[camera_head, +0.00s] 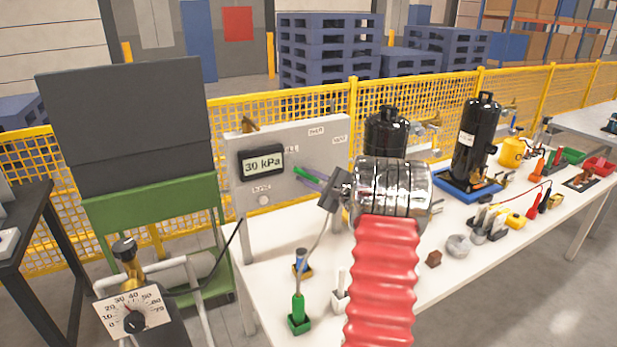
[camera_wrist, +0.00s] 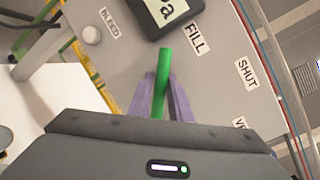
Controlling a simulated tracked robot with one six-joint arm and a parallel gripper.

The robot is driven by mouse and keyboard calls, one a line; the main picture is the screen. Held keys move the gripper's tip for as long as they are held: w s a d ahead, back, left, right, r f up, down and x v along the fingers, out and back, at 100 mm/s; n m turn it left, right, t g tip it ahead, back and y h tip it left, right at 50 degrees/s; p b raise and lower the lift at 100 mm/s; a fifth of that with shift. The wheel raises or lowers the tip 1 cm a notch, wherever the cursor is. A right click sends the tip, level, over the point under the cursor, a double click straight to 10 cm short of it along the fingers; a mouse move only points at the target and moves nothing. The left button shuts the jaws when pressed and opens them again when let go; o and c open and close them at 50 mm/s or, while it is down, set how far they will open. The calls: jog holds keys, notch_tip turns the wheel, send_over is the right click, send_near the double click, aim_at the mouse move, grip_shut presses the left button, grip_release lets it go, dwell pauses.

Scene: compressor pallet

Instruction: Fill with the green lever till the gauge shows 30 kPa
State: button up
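The green lever (camera_head: 300,172) is on the grey panel (camera_head: 322,140); in the wrist view the lever (camera_wrist: 164,82) points up toward the FILL label (camera_wrist: 194,40). My gripper (camera_head: 312,180) is at the lever; in the wrist view its purple fingers (camera_wrist: 162,90) lie close on both sides of it and look closed on it. A dark-framed display (camera_head: 262,162) on the panel reads 30 kPa. Only part of this display (camera_wrist: 172,10) shows in the wrist view. SHUT (camera_wrist: 246,74) and BLEED (camera_wrist: 110,22) labels are also there.
A dial (camera_head: 134,307) with a black knob stands lower left; I cannot read its pointer surely. The white table (camera_head: 262,285) holds black compressors (camera_head: 474,140) and several small tools at right. A yellow mesh fence (camera_head: 240,112) runs behind.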

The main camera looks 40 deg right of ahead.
grip_shut()
